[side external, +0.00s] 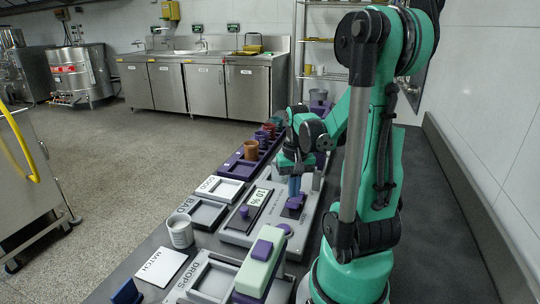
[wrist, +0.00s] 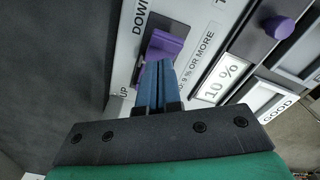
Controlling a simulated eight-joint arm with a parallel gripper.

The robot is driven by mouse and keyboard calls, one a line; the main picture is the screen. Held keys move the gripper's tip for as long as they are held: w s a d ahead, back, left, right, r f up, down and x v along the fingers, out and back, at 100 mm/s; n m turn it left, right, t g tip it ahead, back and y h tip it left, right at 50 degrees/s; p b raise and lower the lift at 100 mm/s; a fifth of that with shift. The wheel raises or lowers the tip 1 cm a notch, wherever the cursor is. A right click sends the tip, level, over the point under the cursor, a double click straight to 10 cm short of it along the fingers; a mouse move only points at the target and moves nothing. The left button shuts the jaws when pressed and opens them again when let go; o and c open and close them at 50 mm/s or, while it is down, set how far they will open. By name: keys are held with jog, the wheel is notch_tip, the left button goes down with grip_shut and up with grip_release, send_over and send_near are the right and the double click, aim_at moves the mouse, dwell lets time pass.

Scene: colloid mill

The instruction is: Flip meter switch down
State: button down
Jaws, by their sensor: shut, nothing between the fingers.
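The meter is a light grey panel with a "10 %" display (side external: 258,197), which also shows in the wrist view (wrist: 221,83). Its purple switch (wrist: 165,44) sits on a dark plate between the labels DOWN and UP. The switch also shows in the side view (side external: 295,203), beneath my fingers. My gripper (wrist: 155,68) has its blue fingers together, with nothing between them. In the wrist view the fingertips overlap the UP-side edge of the switch; I cannot tell whether they touch it. In the side view my gripper (side external: 294,193) points down over the switch.
A purple knob (wrist: 280,27) stands on a slider strip beside the display. Trays marked GOOD (side external: 219,189) and BAD (side external: 207,214), a white cup (side external: 180,233), a MATCH card (side external: 161,267) and a pale green block with purple parts (side external: 260,264) stand nearby. Coloured cups stand behind.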

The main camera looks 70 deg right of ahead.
aim_at(293, 203)
jog(key=shift+f, duration=1.05)
dwell(0.4)
jog(key=shift+r, duration=3.55)
jog(key=w+a+r+n+t, duration=0.1)
jog(key=w+a+n+t, duration=0.2)
jog(key=w+a+n, duration=0.3)
jog(key=w+a+r+n+t, duration=0.1)
jog(key=w+a+n+t, duration=0.3)
jog(key=a, duration=1.1)
jog(key=shift+w+r+n, duration=0.35)
jog(key=shift+w+n, duration=0.65)
jog(key=shift+w, duration=0.1)
